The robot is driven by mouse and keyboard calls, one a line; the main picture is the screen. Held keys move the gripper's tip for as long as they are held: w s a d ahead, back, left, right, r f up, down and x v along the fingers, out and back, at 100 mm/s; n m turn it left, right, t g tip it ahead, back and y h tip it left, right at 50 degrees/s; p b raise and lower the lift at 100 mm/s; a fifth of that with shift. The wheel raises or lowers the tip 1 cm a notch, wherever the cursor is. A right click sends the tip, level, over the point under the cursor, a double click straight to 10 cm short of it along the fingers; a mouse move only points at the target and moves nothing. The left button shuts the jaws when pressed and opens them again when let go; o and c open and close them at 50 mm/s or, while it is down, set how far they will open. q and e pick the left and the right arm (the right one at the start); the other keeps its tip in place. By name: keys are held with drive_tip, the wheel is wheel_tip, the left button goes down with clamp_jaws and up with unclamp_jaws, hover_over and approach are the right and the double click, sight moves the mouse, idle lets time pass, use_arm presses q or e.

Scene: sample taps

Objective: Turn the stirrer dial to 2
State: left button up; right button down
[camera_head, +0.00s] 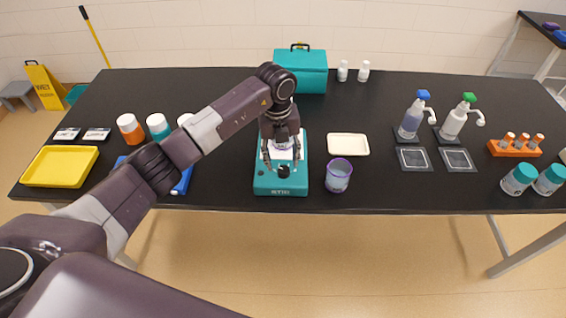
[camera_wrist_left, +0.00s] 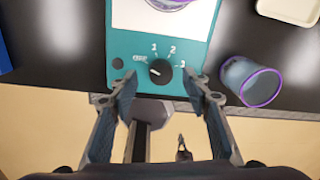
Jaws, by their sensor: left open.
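The teal stirrer (camera_head: 262,184) stands near the table's front edge, with a white top plate and a purple-rimmed vessel on it. Its round black dial (camera_wrist_left: 160,72) is on the front panel, which has an off label at left and 1, 2 and 3 around it. The dial's small white mark appears on its left side, toward the off label. The dial also shows in the head view (camera_head: 284,171). My left gripper (camera_head: 282,163) is open above the front panel. In the left wrist view its fingers (camera_wrist_left: 160,84) are on either side of the dial, apart from it.
A purple-rimmed cup (camera_head: 339,176) stands close to the stirrer's right, with a cream tray (camera_head: 348,144) behind it. A teal box (camera_head: 301,72) stands behind the stirrer. Pump bottles (camera_head: 413,118) are farther right. A yellow tray (camera_head: 60,167) lies at far left.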

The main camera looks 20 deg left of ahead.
sight(283, 169)
use_arm(q)
drive_tip(key=shift+d+f+p, duration=0.15)
drive_tip(key=shift+f+p, duration=0.15)
drive_tip(key=shift+f, duration=1.2)
drive_tip(key=shift+c, duration=0.6)
drive_tip(key=c, duration=1)
